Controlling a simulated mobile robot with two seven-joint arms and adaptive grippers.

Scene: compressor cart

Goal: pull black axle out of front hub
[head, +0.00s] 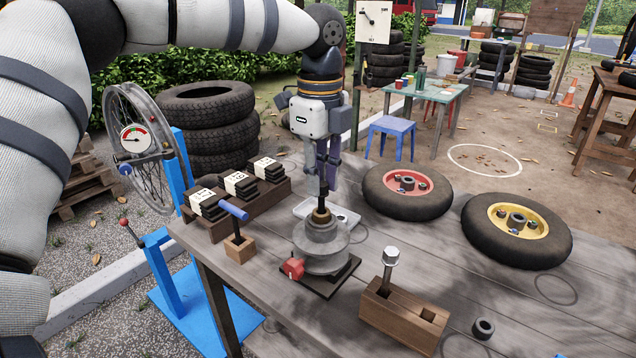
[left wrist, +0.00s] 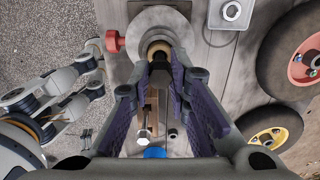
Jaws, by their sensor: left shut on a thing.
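The front hub (head: 321,246) is a grey flanged hub standing upright on a dark square base on the workbench, with a red knob (head: 293,268) at its side. The black axle (head: 321,203) stands up out of the hub's top through a brass-coloured collar. My left gripper (head: 322,190) points straight down above the hub and is shut on the axle's upper part. In the left wrist view its purple-padded fingers (left wrist: 160,68) close toward the collar and hide the axle between them. My right gripper (left wrist: 95,70) shows only in the left wrist view, at the left, open and empty.
A wooden block (head: 404,312) with a metal-headed pin stands right of the hub. A blue-handled tool (head: 233,210) in a small block stands left. Two wheels (head: 408,188) (head: 516,226) lie behind right. A loose ring (head: 484,328) lies near the front.

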